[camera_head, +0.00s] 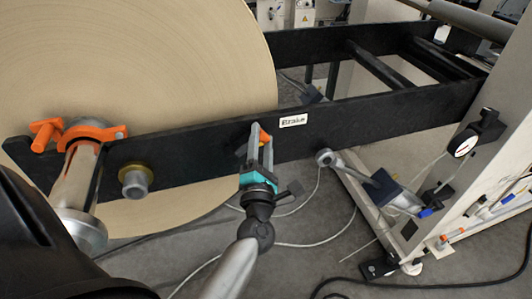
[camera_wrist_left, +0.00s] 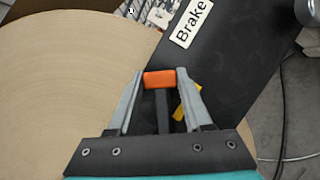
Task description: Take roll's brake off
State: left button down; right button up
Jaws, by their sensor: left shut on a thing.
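The large tan paper roll (camera_head: 150,60) sits at the left, its shaft (camera_head: 78,180) resting in the black frame arm under an orange clamp (camera_head: 95,132). My left gripper (camera_head: 260,142) is at the frame arm's near face, beside a white label (camera_head: 293,120). In the left wrist view the label (camera_wrist_left: 190,22) reads "Brake". The gripper (camera_wrist_left: 160,82) is shut on the orange end of the brake lever (camera_wrist_left: 160,78), whose dark stem runs down between the fingers. A yellow piece (camera_wrist_left: 186,100) shows partly behind the right finger. My right gripper is not in view.
A grey round boss (camera_head: 134,182) sticks out of the frame arm (camera_head: 380,115) left of the gripper. A grey cylinder with a rod eye (camera_head: 325,157) lies right of it. Cables lie on the grey floor.

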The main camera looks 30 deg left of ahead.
pick_arm(q)
jog(key=n+y+b, duration=0.1)
jog(key=n, duration=0.1)
jog(key=s+a+r+n+y+b, duration=0.1)
jog(key=n+b, duration=0.1)
jog(key=s+a+r+n+y+b, duration=0.1)
jog(key=n, duration=0.2)
jog(key=shift+s+r+g, duration=0.15)
jog(key=shift+r+g, duration=0.05)
jog(key=shift+g, duration=0.1)
jog(key=shift+s+a+r+n+y+b, duration=0.15)
jog(key=shift+n+y+b, duration=0.15)
jog(key=shift+n+b, duration=0.15)
jog(key=shift+s+a+r+n, duration=0.1)
jog(key=shift+s+a+n, duration=0.1)
jog(key=shift+n, duration=0.45)
jog(key=shift+g+y, duration=0.3)
jog(key=shift+r, duration=0.1)
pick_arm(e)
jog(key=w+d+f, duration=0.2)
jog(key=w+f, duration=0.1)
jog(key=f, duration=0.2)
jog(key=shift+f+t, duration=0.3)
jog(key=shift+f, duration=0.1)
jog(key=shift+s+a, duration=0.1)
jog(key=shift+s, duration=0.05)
